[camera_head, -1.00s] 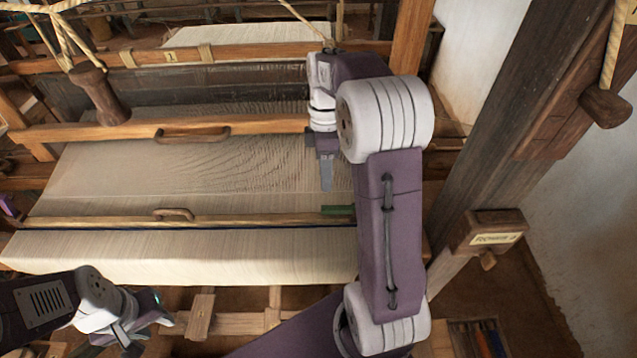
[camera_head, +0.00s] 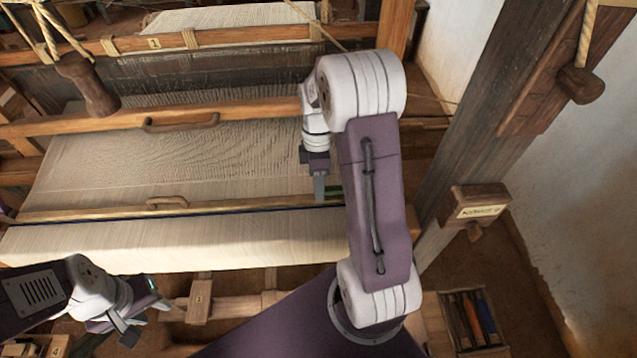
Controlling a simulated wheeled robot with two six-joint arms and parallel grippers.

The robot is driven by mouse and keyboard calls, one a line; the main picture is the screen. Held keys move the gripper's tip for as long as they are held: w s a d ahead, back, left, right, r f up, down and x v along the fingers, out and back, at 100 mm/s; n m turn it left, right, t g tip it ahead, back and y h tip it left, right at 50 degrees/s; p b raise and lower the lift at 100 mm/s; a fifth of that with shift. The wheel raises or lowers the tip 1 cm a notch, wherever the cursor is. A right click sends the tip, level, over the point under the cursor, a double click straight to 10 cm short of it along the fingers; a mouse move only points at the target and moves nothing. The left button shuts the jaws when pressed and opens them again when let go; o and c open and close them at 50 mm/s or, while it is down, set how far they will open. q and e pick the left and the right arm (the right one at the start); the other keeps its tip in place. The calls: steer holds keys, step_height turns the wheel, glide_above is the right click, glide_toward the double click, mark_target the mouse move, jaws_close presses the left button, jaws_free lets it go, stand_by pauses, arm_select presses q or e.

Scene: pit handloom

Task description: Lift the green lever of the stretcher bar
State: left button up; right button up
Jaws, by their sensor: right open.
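The stretcher bar (camera_head: 240,204) is a pale wooden bar lying across the cream cloth (camera_head: 170,248). Its green lever (camera_head: 333,191) shows at the bar's right end, partly hidden behind my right gripper and forearm. My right gripper (camera_head: 320,192) points down at the lever's left part. I cannot tell whether its fingers touch the lever; it looks open and nothing shows held in it. My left gripper (camera_head: 128,332) is at the lower left, away from the bar, and its jaws are hard to make out.
A wooden beam with a curved handle (camera_head: 182,124) crosses the loom behind the bar. A thick dark post (camera_head: 490,130) with a small labelled box (camera_head: 480,209) stands at the right. A tray of coloured sticks (camera_head: 474,318) is at the lower right.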

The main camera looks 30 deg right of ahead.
steer(key=shift+d, duration=0.1)
jaws_close()
stand_by(1.2)
